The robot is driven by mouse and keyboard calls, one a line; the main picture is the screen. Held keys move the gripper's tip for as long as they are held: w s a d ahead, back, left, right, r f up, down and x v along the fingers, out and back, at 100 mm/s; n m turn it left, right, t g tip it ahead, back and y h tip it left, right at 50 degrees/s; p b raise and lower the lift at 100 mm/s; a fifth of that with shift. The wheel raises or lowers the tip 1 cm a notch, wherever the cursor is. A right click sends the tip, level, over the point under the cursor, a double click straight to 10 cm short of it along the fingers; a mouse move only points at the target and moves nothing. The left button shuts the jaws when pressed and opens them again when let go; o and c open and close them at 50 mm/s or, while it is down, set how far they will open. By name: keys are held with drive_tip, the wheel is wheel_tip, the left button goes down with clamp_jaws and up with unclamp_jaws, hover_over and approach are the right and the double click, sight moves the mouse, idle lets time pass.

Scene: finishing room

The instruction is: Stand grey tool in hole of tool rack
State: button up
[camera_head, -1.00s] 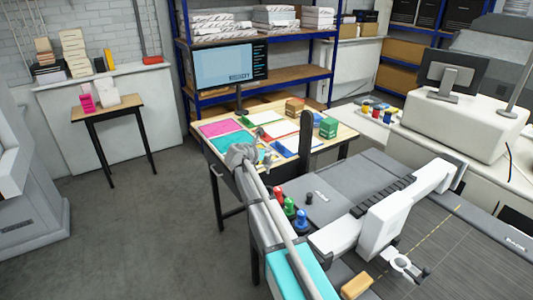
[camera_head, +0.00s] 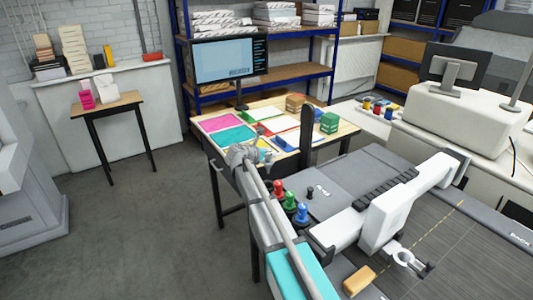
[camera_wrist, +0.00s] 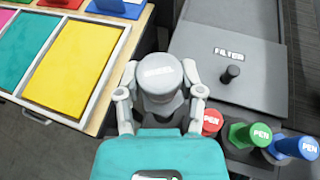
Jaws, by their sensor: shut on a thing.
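The grey tool (camera_wrist: 159,75) shows in the wrist view as a round grey cap with faint lettering. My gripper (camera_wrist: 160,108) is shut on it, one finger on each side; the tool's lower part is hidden. The tool rack (camera_wrist: 240,160) is a dark block just right of my gripper. I cannot make out an empty hole. In the head view my gripper (camera_head: 243,154) is near the table's front edge, left of and beyond the rack's pens (camera_head: 290,201).
A dark plate marked FILTER (camera_wrist: 225,45) with a black knob (camera_wrist: 231,73) lies beyond the rack. A large grey machine (camera_head: 440,230) stands to the right.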

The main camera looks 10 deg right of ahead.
sight(267, 168)
drive_tip(key=shift+f+b, duration=1.3)
drive_tip(key=shift+f, duration=0.2)
drive_tip(key=shift+f+b, duration=0.4)
drive_tip(key=shift+f+b, duration=1)
drive_tip(key=shift+f+b, duration=0.3)
drive_tip(key=shift+b, duration=0.05)
drive_tip(key=shift+f+b, duration=0.35)
drive_tip(key=shift+f, duration=0.05)
drive_tip(key=shift+f+b, duration=2.05)
idle(0.8)
drive_tip(key=o, duration=1.2)
drive_tip(key=shift+o, duration=0.2)
